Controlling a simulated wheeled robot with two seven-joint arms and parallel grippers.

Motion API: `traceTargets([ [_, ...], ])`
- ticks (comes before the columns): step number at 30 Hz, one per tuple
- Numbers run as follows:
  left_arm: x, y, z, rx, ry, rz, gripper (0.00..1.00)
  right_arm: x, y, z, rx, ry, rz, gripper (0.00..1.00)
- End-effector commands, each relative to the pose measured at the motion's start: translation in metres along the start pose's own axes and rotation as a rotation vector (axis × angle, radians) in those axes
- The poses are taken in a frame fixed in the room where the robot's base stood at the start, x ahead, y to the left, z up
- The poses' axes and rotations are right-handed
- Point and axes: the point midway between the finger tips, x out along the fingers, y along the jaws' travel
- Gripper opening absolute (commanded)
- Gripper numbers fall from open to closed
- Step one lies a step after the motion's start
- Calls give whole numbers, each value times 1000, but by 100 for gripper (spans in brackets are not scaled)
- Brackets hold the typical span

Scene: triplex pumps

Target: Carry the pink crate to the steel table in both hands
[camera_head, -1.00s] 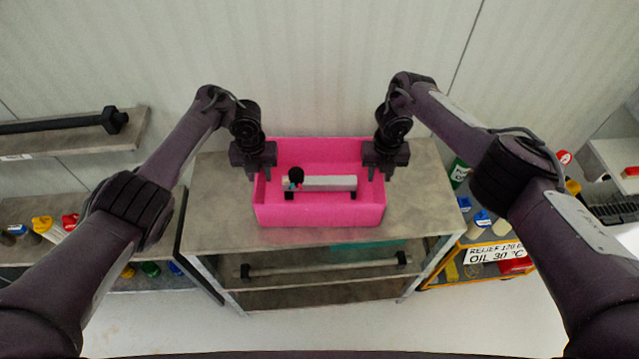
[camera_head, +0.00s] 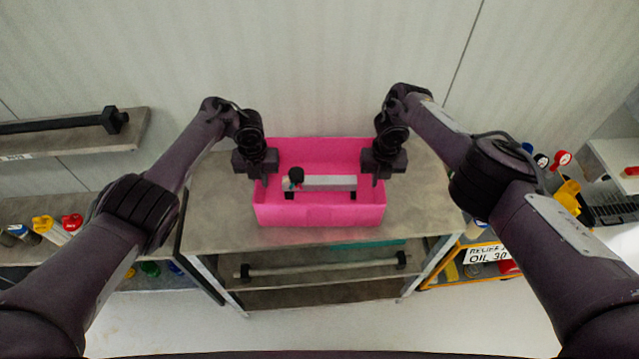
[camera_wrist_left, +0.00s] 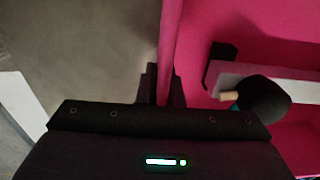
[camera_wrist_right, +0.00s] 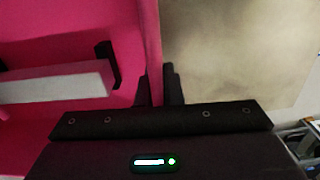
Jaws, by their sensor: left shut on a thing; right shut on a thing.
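The pink crate (camera_head: 320,213) is on or just above the grey top of a table (camera_head: 220,215) with metal legs; I cannot tell if it touches. In it lies a light grey bar (camera_head: 330,183) with black end blocks and a black knob (camera_head: 296,175). My left gripper (camera_head: 262,180) is shut on the crate's left wall, which shows between the fingers in the left wrist view (camera_wrist_left: 170,40). My right gripper (camera_head: 376,178) is shut on the right wall, also seen in the right wrist view (camera_wrist_right: 151,50).
Under the tabletop, a shelf holds a long bar (camera_head: 320,268) and a teal thing (camera_head: 365,244). A shelf with coloured caps (camera_head: 45,225) stands left. An orange-framed rack with an oil sign (camera_head: 488,254) stands right. A wall is behind. Tabletop is bare on both sides of the crate.

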Motion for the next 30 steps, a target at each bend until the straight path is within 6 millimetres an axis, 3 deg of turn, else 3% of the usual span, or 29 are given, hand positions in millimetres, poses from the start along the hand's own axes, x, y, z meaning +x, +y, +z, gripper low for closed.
traceTargets([
  [17,-6,0,1,0,-2,-1,0,-6,0,1,0,-2,0,0],
  [30,-46,0,1,0,-2,0,0,-46,0,1,0,-1,0,0],
])
